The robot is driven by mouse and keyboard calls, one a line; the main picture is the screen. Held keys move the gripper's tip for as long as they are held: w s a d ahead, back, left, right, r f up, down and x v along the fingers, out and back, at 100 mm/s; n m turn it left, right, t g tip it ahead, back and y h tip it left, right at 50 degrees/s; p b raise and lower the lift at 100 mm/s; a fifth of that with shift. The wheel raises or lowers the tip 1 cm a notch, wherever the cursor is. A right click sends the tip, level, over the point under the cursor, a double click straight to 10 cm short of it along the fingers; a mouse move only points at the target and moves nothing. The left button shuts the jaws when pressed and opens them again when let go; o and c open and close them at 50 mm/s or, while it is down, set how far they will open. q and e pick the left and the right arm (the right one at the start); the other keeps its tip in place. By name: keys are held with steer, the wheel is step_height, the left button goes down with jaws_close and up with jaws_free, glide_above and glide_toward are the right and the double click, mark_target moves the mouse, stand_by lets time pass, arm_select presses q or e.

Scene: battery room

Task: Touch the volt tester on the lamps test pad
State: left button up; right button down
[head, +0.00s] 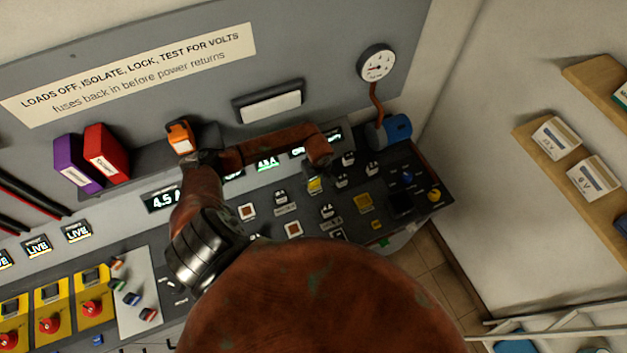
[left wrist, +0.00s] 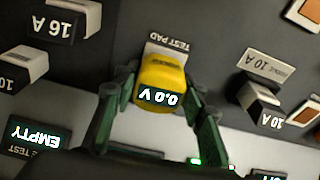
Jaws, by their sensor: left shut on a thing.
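The volt tester (left wrist: 161,80) is a yellow block with a small dark screen reading 0.0 V, upside down in the left wrist view. My left gripper (left wrist: 165,115) has its green fingers on both sides of it and is shut on it. A pale plate marked TEST PAD (left wrist: 168,47) shows just beyond the tester. The tester hides part of this plate, and I cannot tell whether they touch or which circuit the pad belongs to. In the head view the tester (head: 315,185) shows as a small yellow patch below my wrist, over the sloping panel. My right gripper is not in view.
Black fuses with pale labels, such as a 10 A one (left wrist: 262,105) and a 16 A one (left wrist: 70,22), stand close around the gripper. A screen reads EMPTY (left wrist: 38,134). A blue cylinder (head: 394,129) and a gauge (head: 377,63) are at the panel's back right.

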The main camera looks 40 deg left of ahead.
arm_select(q)
steer(key=shift+r+p, duration=1.1)
steer(key=shift+r, duration=1.15)
steer(key=shift+r+p, duration=0.55)
steer(key=shift+r, duration=0.7)
